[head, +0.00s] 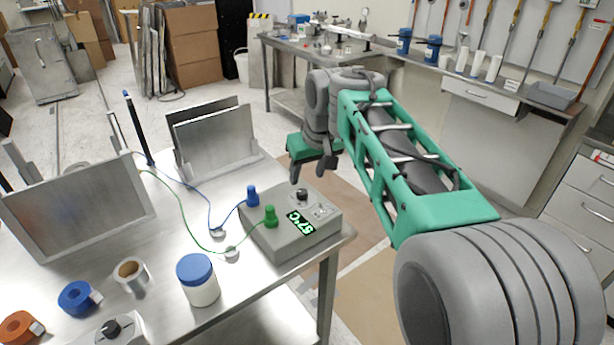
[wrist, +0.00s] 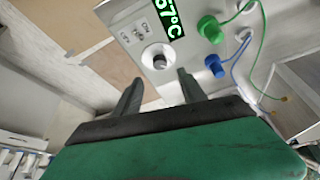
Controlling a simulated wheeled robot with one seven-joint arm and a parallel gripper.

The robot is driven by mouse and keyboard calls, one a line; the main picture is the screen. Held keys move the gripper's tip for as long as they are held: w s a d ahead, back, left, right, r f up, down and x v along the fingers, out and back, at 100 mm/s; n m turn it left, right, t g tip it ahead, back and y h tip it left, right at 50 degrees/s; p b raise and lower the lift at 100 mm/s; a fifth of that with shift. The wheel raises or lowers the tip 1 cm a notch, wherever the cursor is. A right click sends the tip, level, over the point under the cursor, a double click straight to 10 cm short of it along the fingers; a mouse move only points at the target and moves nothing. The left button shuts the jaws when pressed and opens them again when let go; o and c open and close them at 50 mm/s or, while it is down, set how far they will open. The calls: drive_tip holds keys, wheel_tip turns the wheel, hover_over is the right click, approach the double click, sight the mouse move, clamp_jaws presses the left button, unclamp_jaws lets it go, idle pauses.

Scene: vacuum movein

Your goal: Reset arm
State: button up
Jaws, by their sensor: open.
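My gripper (head: 309,172) is open and empty, pointing down just beyond the far right edge of the grey controller box (head: 290,225). The box sits at the table's right corner, with a black knob, a green "57°C" display, and a blue and a green plug on top. In the wrist view, the two fingers of my gripper (wrist: 159,82) stand apart, with the black knob (wrist: 157,57) of the box between and beyond them. No finger visibly touches the box. My green and grey arm reaches from the lower right of the head view.
The metal table (head: 140,255) holds a blue-capped jar (head: 198,280), tape rolls (head: 78,298) and upright metal plates (head: 215,140). A back workbench (head: 335,52) and a right-hand counter (head: 480,85) stand behind my arm. Open floor lies right of the table.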

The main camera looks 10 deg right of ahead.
drive_tip(key=shift+s, duration=0.1)
drive_tip(key=s+f+m+p, duration=0.1)
drive_tip(key=s+f+p, duration=0.2)
drive_tip(key=s, duration=0.7)
drive_tip(key=s+f+g+p, duration=0.1)
drive_tip(key=s+f+p, duration=0.2)
drive_tip(key=s, duration=0.7)
drive_tip(key=shift+s+a+f+m+h, duration=0.15)
drive_tip(key=shift+s+f+m+h, duration=0.1)
drive_tip(key=shift+f+m+h, duration=0.2)
drive_tip(key=shift+w+r, duration=0.1)
